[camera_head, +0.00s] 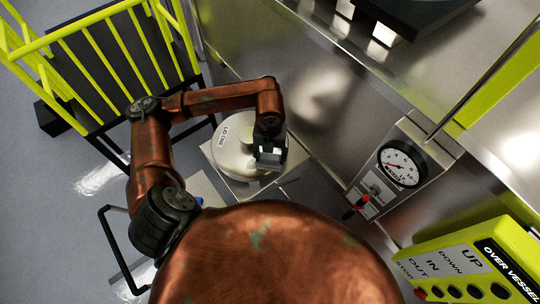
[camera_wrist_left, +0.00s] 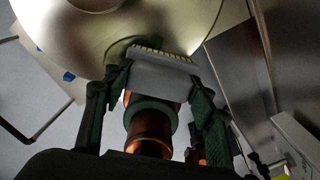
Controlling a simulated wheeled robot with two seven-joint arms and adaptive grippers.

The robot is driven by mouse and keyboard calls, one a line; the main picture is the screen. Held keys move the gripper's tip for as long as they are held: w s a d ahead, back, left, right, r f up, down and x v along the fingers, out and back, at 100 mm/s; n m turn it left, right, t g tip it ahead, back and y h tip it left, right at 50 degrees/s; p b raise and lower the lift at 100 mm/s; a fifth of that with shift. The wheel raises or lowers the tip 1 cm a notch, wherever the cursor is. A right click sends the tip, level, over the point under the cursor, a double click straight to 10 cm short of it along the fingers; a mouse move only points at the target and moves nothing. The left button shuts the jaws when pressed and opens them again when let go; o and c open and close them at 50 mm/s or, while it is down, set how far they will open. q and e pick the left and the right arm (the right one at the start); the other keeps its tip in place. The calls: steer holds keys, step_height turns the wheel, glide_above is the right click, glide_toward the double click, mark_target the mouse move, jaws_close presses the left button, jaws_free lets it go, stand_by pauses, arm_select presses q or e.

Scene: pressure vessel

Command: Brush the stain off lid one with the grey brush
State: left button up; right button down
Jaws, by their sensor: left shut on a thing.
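Lid one (camera_head: 240,158) is a pale round metal disc with a "LID ONE" label, lying on a light square stand. It also fills the top of the left wrist view (camera_wrist_left: 190,18). My left gripper (camera_head: 270,150) is over the lid's right part. It is shut on the grey brush (camera_head: 270,167), with the brush block between its fingers in the left wrist view (camera_wrist_left: 158,78). The bristles face the lid, at or very near its surface; I cannot tell if they touch. A dark greenish patch shows beside the bristles; stain or shadow, I cannot tell. My right gripper is out of view.
A yellow railing (camera_head: 95,40) stands at the upper left. A pressure gauge (camera_head: 402,165) and a red-tipped lever (camera_head: 357,208) are right of the lid. A yellow button panel (camera_head: 470,265) is at the lower right. A large metal wall (camera_head: 320,85) rises behind the lid.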

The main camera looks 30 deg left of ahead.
arm_select(q)
steer(key=shift+f, duration=0.25)
steer(key=shift+a, duration=0.15)
